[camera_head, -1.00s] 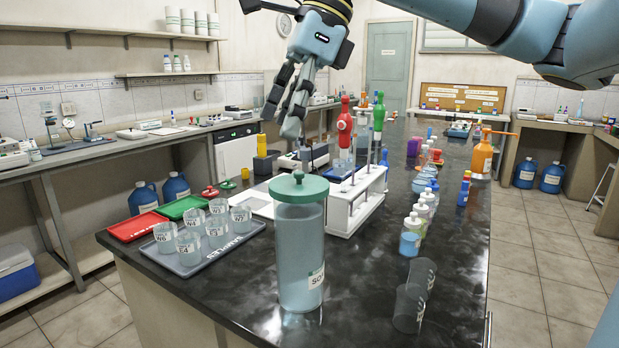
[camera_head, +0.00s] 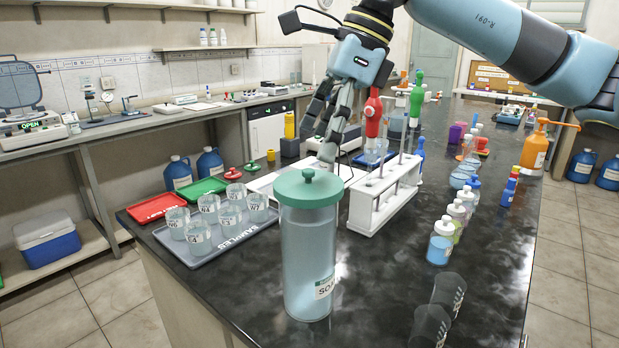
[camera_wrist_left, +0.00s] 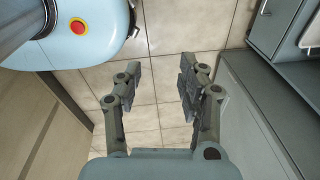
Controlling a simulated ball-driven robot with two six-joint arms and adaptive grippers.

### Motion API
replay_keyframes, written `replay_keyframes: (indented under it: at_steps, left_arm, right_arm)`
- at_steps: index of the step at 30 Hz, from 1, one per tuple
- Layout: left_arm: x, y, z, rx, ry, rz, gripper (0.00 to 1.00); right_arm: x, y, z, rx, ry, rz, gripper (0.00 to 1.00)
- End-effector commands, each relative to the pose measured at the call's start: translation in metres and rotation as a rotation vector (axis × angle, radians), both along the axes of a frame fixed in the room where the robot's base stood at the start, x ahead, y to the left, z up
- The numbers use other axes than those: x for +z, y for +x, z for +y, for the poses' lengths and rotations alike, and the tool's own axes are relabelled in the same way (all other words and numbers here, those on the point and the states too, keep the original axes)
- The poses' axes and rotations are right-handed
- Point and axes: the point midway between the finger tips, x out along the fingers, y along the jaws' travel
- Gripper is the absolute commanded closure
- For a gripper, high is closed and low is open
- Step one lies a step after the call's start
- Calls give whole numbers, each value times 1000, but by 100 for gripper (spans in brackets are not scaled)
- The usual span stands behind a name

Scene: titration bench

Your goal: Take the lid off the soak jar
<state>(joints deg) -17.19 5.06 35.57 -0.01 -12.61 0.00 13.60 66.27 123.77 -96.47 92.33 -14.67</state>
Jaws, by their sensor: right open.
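The soak jar (camera_head: 309,262) is a tall clear cylinder with a white label, upright near the front edge of the dark bench in the head view. Its green lid (camera_head: 308,192) with a round knob (camera_head: 308,174) sits on top. My right gripper (camera_head: 322,142) is open and points down above and just behind the lid; in the picture its fingertips end close to the knob, and I cannot tell the exact gap. My left gripper (camera_wrist_left: 157,80) shows only in the left wrist view, open and empty above the tiled floor.
A grey tray (camera_head: 215,251) of labelled beakers stands left of the jar. Small bottles (camera_head: 441,243) and dark-tinted cups (camera_head: 430,325) are on the right. Bare bench lies between jar and bottles.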

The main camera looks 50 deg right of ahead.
Motion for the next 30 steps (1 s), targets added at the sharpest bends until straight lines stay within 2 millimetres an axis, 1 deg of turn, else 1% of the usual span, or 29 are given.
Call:
replay_keyframes:
  at_steps: [5, 9, 13, 17, 23, 30]
  left_arm:
    - [4, 0, -7, 3, -8, -1, 60]
    - [13, 1, -12, 5, -14, -1, 60]
    - [14, 1, -12, 5, -14, -1, 60]
    - [14, 1, -11, 4, -12, -1, 60]
    - [14, 1, -7, 3, -8, -1, 60]
    - [14, 0, -7, 3, -8, -1, 60]
  right_arm:
    - [-10, 2, 4, -1, 4, 1, 0]
    - [-31, 5, 10, -2, 6, 3, 0]
    - [-46, 9, 14, -1, 4, 0, 0]
    - [-52, 10, 15, -1, 0, -1, 0]
    - [-52, 10, 15, -1, 0, 0, 0]
    - [-52, 10, 15, -1, 0, 0, 31]
